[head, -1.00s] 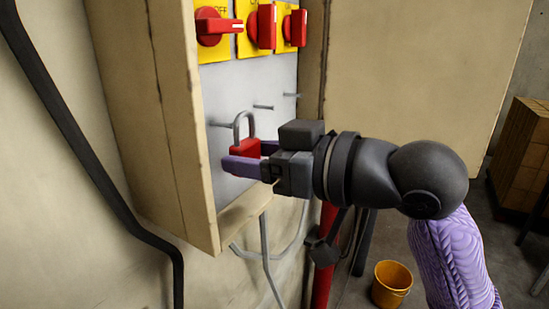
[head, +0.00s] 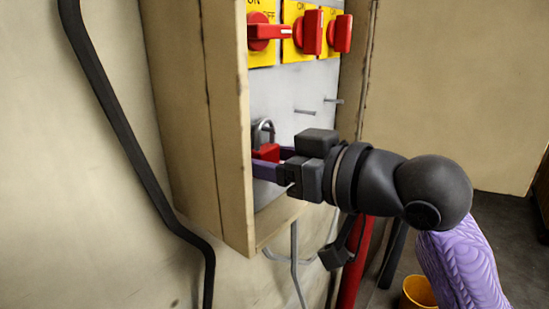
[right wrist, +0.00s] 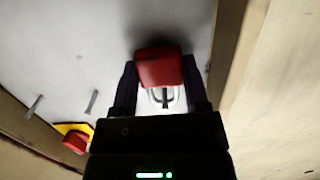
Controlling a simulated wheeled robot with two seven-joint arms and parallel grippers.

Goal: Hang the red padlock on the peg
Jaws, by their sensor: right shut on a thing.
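The red padlock (head: 266,152) is upright with its grey shackle on top, inside the open wall cabinet. My right gripper (head: 271,163) is shut on the padlock body, with a purple finger on each side. In the right wrist view the padlock (right wrist: 160,68) sits between the fingertips (right wrist: 161,82). A dark pin-like shape (right wrist: 165,98) shows within the shackle loop; I cannot tell whether it is a peg passing through. Two bare pegs stick out of the back panel, a middle peg (head: 304,112) and a right peg (head: 334,100). My left gripper is out of view.
The cabinet's left side wall (head: 228,130) stands close beside the padlock and partly blocks the head view. Red rotary switches (head: 308,32) on yellow plates are above the pegs. A red pipe (head: 356,265) and an orange bucket (head: 418,291) are below.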

